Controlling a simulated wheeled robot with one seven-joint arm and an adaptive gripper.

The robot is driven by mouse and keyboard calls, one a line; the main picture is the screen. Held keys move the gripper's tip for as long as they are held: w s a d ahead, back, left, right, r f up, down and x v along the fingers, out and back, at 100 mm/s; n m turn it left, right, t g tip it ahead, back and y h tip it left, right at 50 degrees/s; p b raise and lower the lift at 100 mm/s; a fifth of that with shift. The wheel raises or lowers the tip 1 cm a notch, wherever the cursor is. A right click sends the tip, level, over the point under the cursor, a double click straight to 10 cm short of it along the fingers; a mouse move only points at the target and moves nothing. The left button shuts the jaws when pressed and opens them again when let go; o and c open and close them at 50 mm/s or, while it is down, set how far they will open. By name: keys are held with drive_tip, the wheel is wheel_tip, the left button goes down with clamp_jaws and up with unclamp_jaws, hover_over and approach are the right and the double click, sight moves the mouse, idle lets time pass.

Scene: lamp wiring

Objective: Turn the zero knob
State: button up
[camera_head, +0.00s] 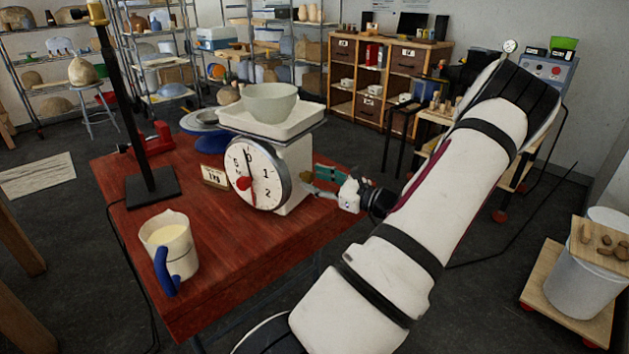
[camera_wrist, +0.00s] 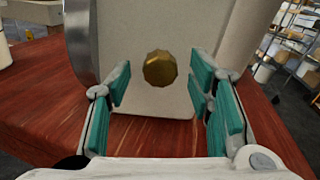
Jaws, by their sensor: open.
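The zero knob (camera_wrist: 160,68) is a round, ridged brass knob on the cream side wall of the scale. In the wrist view it lies ahead of and between my finger pads, apart from both. My gripper (camera_wrist: 163,90) is open and empty, with teal pads on either side. In the head view my gripper (camera_head: 325,182) is at the right side of the scale (camera_head: 293,165), and the knob is not clear there. A grey-green bowl (camera_head: 270,102) sits in the white pan (camera_head: 272,122) on top.
The red wooden table (camera_head: 235,270) carries a jug (camera_head: 168,245) with a blue handle at the front left. A black lamp stand (camera_head: 150,180) and a small sign card (camera_head: 214,177) stand left of the scale. A red tool (camera_head: 158,137) lies behind. The table in front of the dial is clear.

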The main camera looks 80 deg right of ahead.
drive_tip(key=shift+w+d, duration=0.15)
drive_tip(key=shift+w, duration=0.3)
clamp_jaws()
drive_tip(key=shift+r+m+p, duration=0.1)
drive_tip(key=shift+m+p, duration=0.2)
drive_tip(key=shift+p, duration=0.1)
